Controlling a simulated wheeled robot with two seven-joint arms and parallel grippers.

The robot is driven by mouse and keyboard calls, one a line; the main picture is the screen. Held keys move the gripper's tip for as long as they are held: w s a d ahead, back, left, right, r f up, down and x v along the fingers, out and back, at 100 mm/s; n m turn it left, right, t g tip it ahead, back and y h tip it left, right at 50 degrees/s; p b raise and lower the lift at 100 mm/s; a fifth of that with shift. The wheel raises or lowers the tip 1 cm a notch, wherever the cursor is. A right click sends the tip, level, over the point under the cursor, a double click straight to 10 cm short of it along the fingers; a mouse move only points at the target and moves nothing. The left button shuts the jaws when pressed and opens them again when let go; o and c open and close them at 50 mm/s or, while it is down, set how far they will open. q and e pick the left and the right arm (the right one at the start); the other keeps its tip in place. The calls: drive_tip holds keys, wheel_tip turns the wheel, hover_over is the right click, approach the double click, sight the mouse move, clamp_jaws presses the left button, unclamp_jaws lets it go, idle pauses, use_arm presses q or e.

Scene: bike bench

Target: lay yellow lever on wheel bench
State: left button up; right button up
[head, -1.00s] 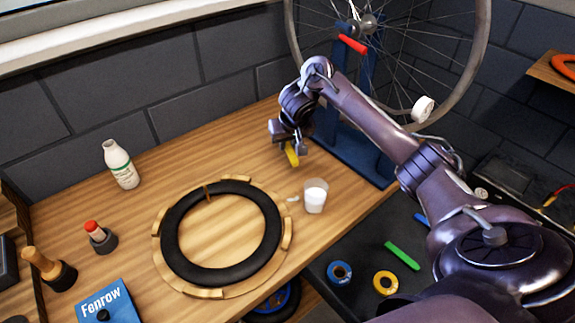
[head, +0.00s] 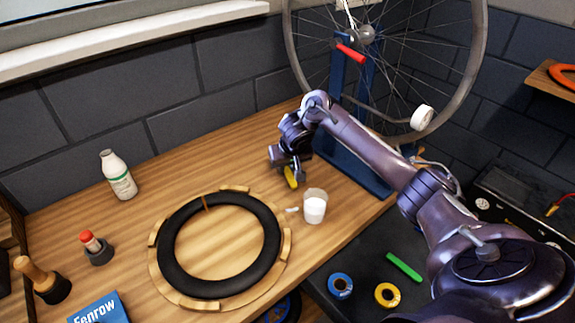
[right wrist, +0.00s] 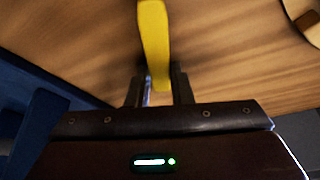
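The yellow lever (head: 291,177) is between the fingers of my right gripper (head: 289,168), over the wooden wheel bench (head: 140,220), behind the glass. In the right wrist view the lever (right wrist: 154,40) points away from my right gripper (right wrist: 159,90), whose two fingers close on its near end. Wood grain of the bench fills the background there. I cannot tell whether the lever touches the bench top. My left gripper is not in view.
A glass with white contents (head: 314,206) stands close in front of the lever. A black tyre (head: 170,243) lies on a wooden ring to the left. A blue wheel stand (head: 350,160) is to the right. Bare bench lies left of the gripper, towards the bottle (head: 119,177).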

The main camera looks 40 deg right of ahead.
sight(292, 181)
drive_tip(key=o, duration=0.4)
drive_tip(key=shift+s+a+f, duration=0.1)
drive_tip(key=shift+a+f, duration=0.05)
drive_tip(key=shift+f, duration=0.15)
drive_tip(key=shift+s+f, duration=0.1)
drive_tip(key=shift+d+r, duration=0.2)
drive_tip(key=shift+d, duration=0.05)
drive_tip(key=p+v, duration=0.2)
drive_tip(key=v, duration=0.2)
drive_tip(key=p+v, duration=0.3)
drive_tip(key=v, duration=0.1)
drive_tip(key=p+v, duration=0.2)
drive_tip(key=v, duration=0.2)
drive_tip(key=shift+w+a+r, duration=0.1)
drive_tip(key=shift+w+r, duration=0.15)
drive_tip(key=shift+r, duration=0.15)
